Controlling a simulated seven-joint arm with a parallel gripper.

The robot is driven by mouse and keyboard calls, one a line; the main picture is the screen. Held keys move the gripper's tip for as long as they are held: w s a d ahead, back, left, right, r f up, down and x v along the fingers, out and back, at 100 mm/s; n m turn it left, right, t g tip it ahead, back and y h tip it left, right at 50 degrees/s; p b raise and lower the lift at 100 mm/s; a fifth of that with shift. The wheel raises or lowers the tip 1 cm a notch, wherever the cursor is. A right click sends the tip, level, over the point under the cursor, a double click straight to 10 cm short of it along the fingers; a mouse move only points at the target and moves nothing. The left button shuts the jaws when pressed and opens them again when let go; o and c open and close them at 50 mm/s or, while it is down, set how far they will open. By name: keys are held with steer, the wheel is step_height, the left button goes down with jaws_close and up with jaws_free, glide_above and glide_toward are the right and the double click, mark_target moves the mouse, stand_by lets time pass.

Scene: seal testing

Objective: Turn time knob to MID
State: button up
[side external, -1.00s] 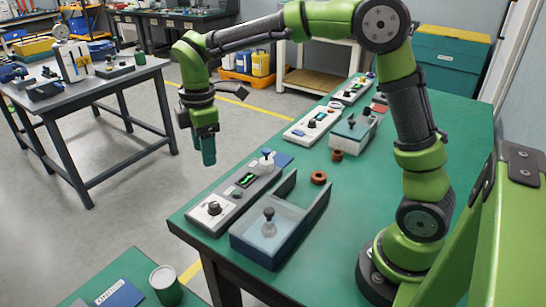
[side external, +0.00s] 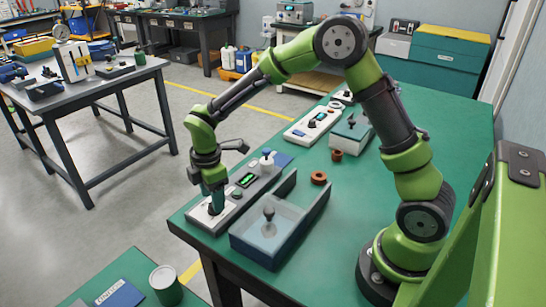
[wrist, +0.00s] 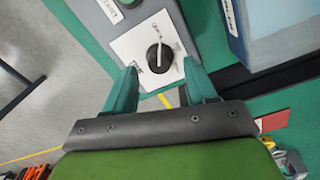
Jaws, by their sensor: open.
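A round black knob (wrist: 160,57) with a pale pointer sits on a white square plate (wrist: 128,45) in the wrist view. The plate is at the near end of a long grey panel (side external: 226,213) on the green table. My gripper (side external: 216,208) is above this plate in the side view and hides the knob there. In the wrist view my gripper (wrist: 159,77) is open, with one teal finger to each side of the knob. The fingers look apart from the knob; their exact height over it is hard to tell.
A clear-lidded tray (side external: 270,232) with a dark handle stands right of the panel. The panel also carries a green display (side external: 246,180) and a white knob (side external: 267,160).

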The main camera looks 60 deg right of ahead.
steer(key=shift+f, duration=1.1)
jaws_close()
steer(key=shift+m, duration=0.4)
steer(key=m, duration=0.4)
steer(key=shift+w+m, duration=0.1)
steer(key=shift+m, duration=0.2)
steer(key=m, duration=0.6)
steer(key=shift+r, duration=0.1)
steer(key=shift+m, duration=0.3)
